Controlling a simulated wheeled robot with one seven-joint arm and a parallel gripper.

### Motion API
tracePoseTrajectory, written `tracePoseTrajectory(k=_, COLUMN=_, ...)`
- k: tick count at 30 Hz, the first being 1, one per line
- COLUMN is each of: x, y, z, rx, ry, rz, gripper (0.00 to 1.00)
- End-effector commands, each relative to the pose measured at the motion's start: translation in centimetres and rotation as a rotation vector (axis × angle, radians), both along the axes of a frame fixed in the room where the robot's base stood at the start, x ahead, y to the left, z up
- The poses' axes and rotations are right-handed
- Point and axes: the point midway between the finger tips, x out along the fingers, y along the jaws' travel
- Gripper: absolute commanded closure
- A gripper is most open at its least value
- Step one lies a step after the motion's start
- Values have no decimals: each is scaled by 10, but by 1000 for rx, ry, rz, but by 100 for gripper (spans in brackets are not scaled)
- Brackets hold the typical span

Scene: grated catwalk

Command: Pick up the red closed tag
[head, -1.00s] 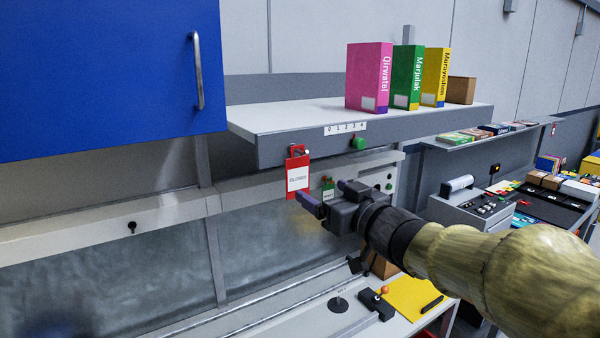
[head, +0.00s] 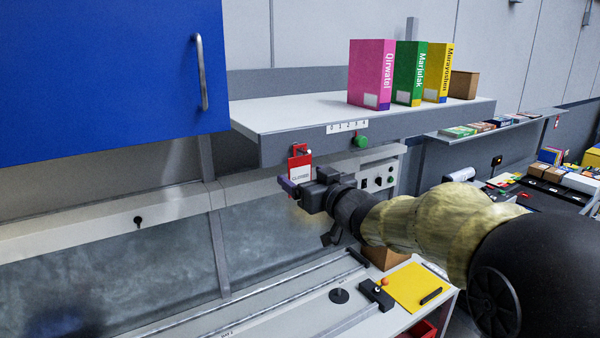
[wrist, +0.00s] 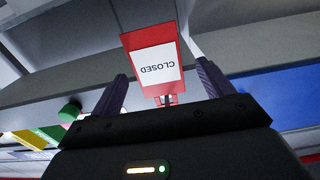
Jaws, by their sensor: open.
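The red closed tag (head: 299,163) hangs from a hook on the front edge of the grey shelf in the head view. Its lower part is hidden behind my gripper (head: 288,186). In the wrist view the tag (wrist: 153,62) appears upside down, with a white panel reading CLOSED. My gripper (wrist: 160,88) is open, with one finger on each side of the tag's hook end in that view. The tag lies between or just beyond the fingertips; I cannot tell the exact depth. I see no finger closed on it.
The shelf (head: 290,147) holds pink (head: 369,75), green (head: 408,75) and yellow boxes. A green knob (head: 361,141) sits right of the tag on the shelf edge. A blue cabinet (head: 110,80) is at the upper left. Below lies a bench with a yellow sheet (head: 418,287).

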Motion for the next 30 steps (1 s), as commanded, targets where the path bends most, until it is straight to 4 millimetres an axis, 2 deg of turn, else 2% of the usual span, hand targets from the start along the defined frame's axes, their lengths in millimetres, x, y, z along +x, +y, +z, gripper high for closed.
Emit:
tracePoseTrajectory(k=4, x=16, y=10, z=5, rx=0, ry=2, rz=3, gripper=20)
tracePoseTrajectory(k=11, x=37, y=23, z=3, rx=0, ry=0, rz=1, gripper=20)
tracePoseTrajectory(k=28, x=39, y=24, z=1, rx=-1, ry=-1, rz=0, gripper=20)
tracePoseTrajectory(k=30, x=39, y=24, z=1, rx=-1, ry=-1, rz=0, gripper=32)
